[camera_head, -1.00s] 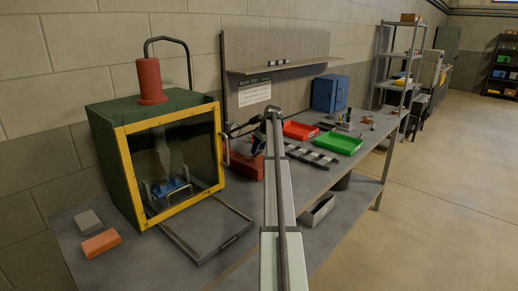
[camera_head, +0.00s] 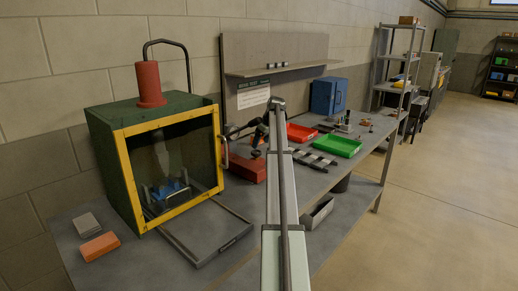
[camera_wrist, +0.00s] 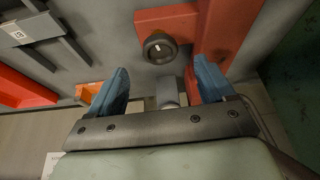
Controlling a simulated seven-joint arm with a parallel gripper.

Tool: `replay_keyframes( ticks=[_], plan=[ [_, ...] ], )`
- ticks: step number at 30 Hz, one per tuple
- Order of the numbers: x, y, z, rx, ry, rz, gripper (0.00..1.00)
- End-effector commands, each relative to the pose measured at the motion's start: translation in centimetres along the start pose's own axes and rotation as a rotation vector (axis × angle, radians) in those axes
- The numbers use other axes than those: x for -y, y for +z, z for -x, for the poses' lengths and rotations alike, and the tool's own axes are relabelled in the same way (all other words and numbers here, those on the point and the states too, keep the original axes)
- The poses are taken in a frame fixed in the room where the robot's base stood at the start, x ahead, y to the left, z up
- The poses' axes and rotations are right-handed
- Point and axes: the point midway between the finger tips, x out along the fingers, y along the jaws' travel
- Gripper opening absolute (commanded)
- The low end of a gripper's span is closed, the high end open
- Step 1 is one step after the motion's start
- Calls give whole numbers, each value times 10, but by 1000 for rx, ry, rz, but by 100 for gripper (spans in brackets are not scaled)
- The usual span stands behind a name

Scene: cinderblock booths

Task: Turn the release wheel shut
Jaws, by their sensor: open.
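In the wrist view a dark round knob-like wheel (camera_wrist: 160,47) with a lighter centre stands on a red body (camera_wrist: 222,32). The red body also shows on the bench in the head view (camera_head: 247,168), right of the booth. My gripper (camera_wrist: 160,80) is open, with its two blue fingers apart and nothing held between them. The wheel appears beyond the fingertips, roughly midway between them. I see no contact with it. A small grey cylindrical part (camera_wrist: 167,92) shows between the fingers. In the head view my arm hides much of the gripper.
A green booth with a yellow-framed window (camera_head: 120,170) stands left on the bench. Green tray (camera_head: 338,145), red tray (camera_head: 300,132) and blue cabinet (camera_head: 328,95) stand to the right. An orange block (camera_head: 100,247) lies at the front left.

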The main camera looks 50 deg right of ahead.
Motion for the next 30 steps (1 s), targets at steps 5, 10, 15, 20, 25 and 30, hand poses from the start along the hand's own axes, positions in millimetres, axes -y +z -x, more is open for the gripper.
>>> replay_keyframes(
  ticks=[5,10,15,20,25,30],
  plan=[
    [-1,0,36,-1,2,-1,82],
    [-1,0,61,-1,1,-1,82],
    [0,0,75,0,0,0,82],
    [0,0,79,0,0,0,82],
    [0,0,80,0,0,0,82],
    [-3,4,79,1,0,-5,82]
  ],
)
